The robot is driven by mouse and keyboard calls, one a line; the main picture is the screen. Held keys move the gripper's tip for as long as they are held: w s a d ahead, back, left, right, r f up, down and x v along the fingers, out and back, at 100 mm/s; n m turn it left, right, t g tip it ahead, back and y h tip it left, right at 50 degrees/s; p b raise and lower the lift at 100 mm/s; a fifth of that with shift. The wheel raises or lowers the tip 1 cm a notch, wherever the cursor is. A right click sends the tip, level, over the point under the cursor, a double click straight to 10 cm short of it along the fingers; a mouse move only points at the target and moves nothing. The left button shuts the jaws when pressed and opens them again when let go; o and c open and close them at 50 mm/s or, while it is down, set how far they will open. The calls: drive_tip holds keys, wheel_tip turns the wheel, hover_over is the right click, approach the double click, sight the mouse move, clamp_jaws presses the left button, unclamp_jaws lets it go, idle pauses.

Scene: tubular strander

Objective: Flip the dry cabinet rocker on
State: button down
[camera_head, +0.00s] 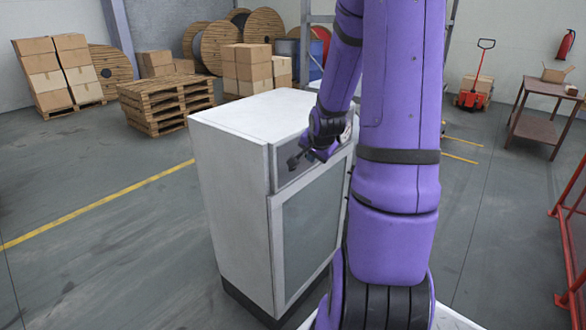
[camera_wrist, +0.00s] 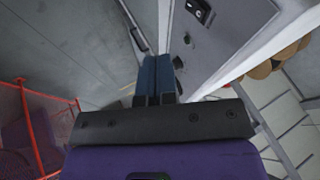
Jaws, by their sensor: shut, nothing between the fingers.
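The dry cabinet (camera_head: 235,170) is a white box with a grey glazed door and a grey control strip above it. My gripper (camera_head: 294,162) is in front of that strip, near its left part. In the wrist view my gripper (camera_wrist: 155,60) is shut and empty, with its dark blue fingers together. In the head view I cannot make out the rocker.
A dark handle bar (camera_wrist: 135,28) shows left of the fingers in the wrist view. Pallets (camera_head: 165,100), cartons (camera_head: 247,68) and wooden reels (camera_head: 220,42) stand behind the cabinet. A red railing (camera_head: 572,245) is at the right. The floor left of the cabinet is clear.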

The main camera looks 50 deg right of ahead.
drive_tip(key=shift+w+d+f, duration=0.5)
drive_tip(key=shift+w+f, duration=0.95)
drive_tip(key=shift+w+d+f, duration=0.5)
drive_tip(key=shift+w+f, duration=0.9)
drive_tip(key=shift+f, duration=0.1)
drive_tip(key=shift+w+d+f, duration=0.5)
drive_tip(key=shift+w+f, duration=0.95)
drive_tip(key=shift+w+f, duration=0.15)
drive_tip(key=shift+w, duration=0.05)
drive_tip(key=shift+a, duration=0.1)
